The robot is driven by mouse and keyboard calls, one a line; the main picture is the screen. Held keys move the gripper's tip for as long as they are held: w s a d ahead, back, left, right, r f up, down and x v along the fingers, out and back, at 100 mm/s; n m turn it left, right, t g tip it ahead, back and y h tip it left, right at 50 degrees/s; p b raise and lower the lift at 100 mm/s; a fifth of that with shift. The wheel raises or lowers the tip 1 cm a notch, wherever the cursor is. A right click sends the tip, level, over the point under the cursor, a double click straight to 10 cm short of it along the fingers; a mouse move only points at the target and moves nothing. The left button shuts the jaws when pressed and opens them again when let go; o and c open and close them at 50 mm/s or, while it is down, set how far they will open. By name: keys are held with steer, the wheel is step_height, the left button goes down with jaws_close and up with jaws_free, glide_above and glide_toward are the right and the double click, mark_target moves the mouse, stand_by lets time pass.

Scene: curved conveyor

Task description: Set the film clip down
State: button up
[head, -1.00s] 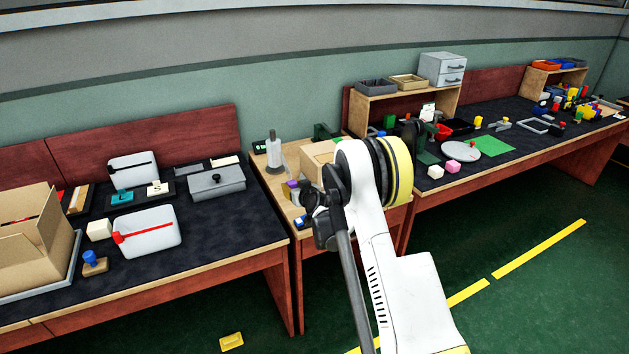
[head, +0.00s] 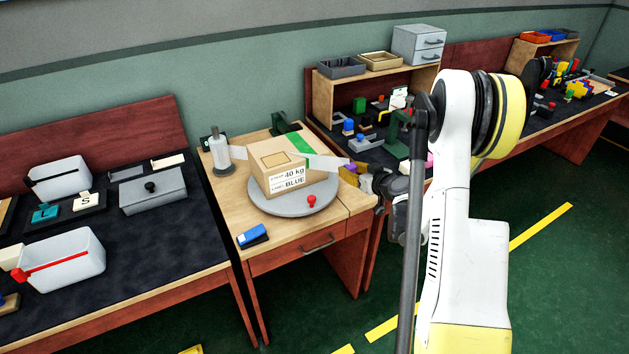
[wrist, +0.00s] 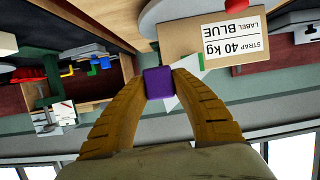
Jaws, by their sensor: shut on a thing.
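My gripper (wrist: 159,84) is shut on the film clip, a small purple block (wrist: 158,82) held between its two fingertips in the wrist view. In the head view the purple clip (head: 347,169) shows only partly, at the right of the cardboard box. A pale translucent film strip (head: 328,163) runs from the box to the clip. The box (head: 268,177) has a green strap on top and a label reading 40 kg, BLUE. It sits on a round grey turntable (head: 287,208). The clip is held in the air beside the box.
A film roll on a stand (head: 220,155) is left of the box. A blue stapler-like thing (head: 252,236) lies at the front of the wooden bench. A red knob (head: 311,201) is on the turntable's front. A dark green fixture (head: 285,122) stands behind the box.

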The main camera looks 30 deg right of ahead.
steer(key=w+a+f+b, duration=0.1)
steer(key=w+f, duration=0.1)
steer(key=w+a+f+b, duration=0.1)
steer(key=w+a+f, duration=0.1)
steer(key=w, duration=0.1)
steer(key=w+a+f+b, duration=0.1)
steer(key=w+a+f, duration=0.1)
steer(key=w, duration=0.1)
steer(key=shift+a, duration=0.1)
step_height(320, 180, down, 4)
steer(key=b, duration=0.2)
steer(key=shift+b, duration=0.3)
steer(key=shift+r, duration=0.15)
steer(key=o, duration=1)
steer(key=shift+s, duration=0.1)
